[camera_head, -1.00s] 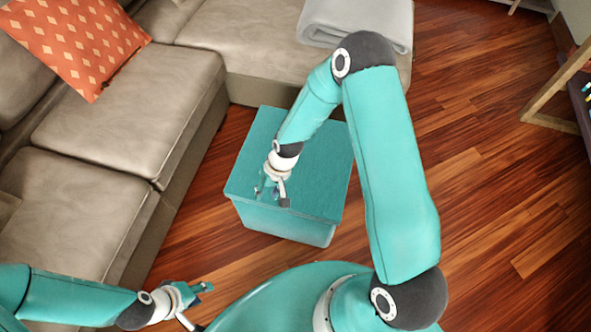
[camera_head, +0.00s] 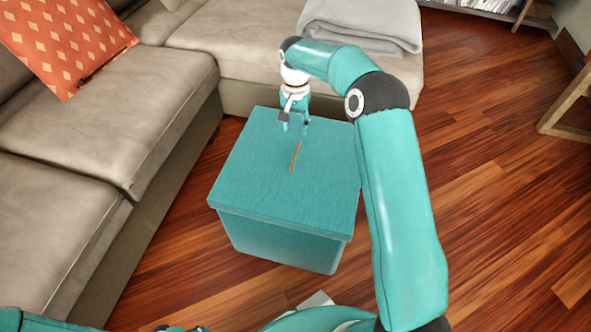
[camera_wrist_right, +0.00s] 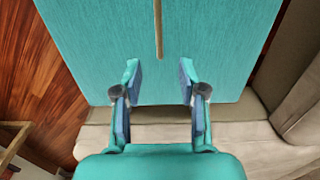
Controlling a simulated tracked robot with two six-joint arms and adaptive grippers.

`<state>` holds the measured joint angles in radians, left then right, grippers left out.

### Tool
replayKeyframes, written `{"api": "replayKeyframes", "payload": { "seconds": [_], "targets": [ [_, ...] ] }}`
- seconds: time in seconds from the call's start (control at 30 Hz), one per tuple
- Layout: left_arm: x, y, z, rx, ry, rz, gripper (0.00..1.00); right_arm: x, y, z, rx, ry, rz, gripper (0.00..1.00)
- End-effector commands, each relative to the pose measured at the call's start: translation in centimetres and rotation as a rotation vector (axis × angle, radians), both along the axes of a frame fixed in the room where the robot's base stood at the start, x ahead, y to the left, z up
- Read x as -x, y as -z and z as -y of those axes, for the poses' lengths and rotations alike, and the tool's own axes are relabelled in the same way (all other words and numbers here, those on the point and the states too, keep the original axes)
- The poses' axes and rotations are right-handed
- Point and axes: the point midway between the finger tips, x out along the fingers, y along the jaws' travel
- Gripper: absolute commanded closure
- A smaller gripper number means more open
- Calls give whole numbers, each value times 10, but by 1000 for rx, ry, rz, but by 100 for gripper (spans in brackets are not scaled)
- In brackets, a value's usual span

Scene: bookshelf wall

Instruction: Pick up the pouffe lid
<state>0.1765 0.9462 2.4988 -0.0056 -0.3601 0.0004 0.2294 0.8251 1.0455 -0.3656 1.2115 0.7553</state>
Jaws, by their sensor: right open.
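The teal pouffe lid (camera_head: 255,175) lies on the box-shaped pouffe (camera_head: 275,245), closed. A thin tan handle strip (camera_head: 296,156) runs along the middle of its top. My right gripper (camera_head: 295,128) is open and empty above the far part of the lid, just beyond the strip. In the right wrist view, the lid (camera_wrist_right: 90,40) fills the upper middle. The strip (camera_wrist_right: 158,30) lies ahead of and between the open fingertips (camera_wrist_right: 159,80). My left gripper is only a sliver at the bottom edge of the head view (camera_head: 180,328), and its jaws are cut off.
A beige sofa (camera_head: 130,110) stands along the left and behind the pouffe. An orange patterned cushion (camera_head: 65,40) and a folded grey blanket (camera_head: 362,24) lie on it. The wooden floor (camera_head: 490,170) to the right is clear up to a wooden frame leg (camera_head: 562,105).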

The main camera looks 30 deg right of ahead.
Motion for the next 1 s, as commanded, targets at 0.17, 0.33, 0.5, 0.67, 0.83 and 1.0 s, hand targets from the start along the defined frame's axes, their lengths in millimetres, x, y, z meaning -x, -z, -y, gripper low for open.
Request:
{"api": "replayKeyframes", "payload": {
  "seconds": [0.17,0.33,0.5,0.67,0.83,1.0],
  "targets": [
    [0,16,0,0,0,0,60,1,44,0,0,-2,-3,59],
    [0,22,0,0,0,0,60,1,66,0,-1,-2,-2,59],
    [0,24,0,0,0,0,60,1,74,0,-1,-2,1,59],
    [0,33,0,0,0,0,60,3,90,-1,-2,-2,-3,59],
    [0,46,0,0,0,-1,60,5,115,-2,-2,-2,-1,59],
    [0,48,0,0,0,-1,60,5,124,-2,-1,-2,0,59]
  ]
}}
